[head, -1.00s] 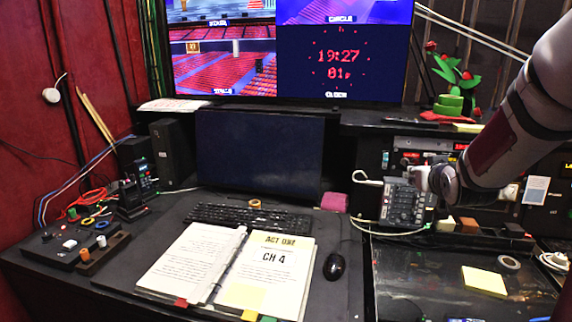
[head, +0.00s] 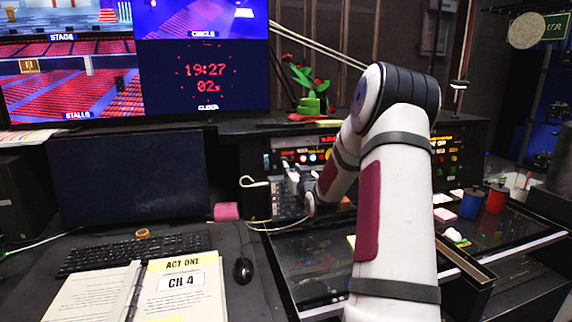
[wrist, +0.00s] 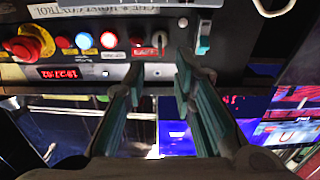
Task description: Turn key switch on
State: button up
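The control panel (wrist: 110,12) fills the top of the wrist view. A small round switch with a dark upright handle (wrist: 159,40) sits on it and looks like the key switch. My gripper (wrist: 160,66) is open and empty, its two teal fingers on either side of that switch's column, with the tips just below it in the picture. I cannot tell whether they touch the panel. In the head view my gripper (head: 291,178) is at the lit panel (head: 312,156) behind the desk, and my arm hides part of it. The key switch cannot be made out there.
In the wrist view, a red mushroom button (wrist: 28,42), several coloured buttons and a red clock display (wrist: 70,72) lie left of the switch; a teal-and-white toggle (wrist: 204,38) is close on its right. A potted plant (head: 308,88) stands above the panel.

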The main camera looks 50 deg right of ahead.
jog(key=x, duration=0.7)
jog(key=shift+c, duration=0.4)
grip_shut()
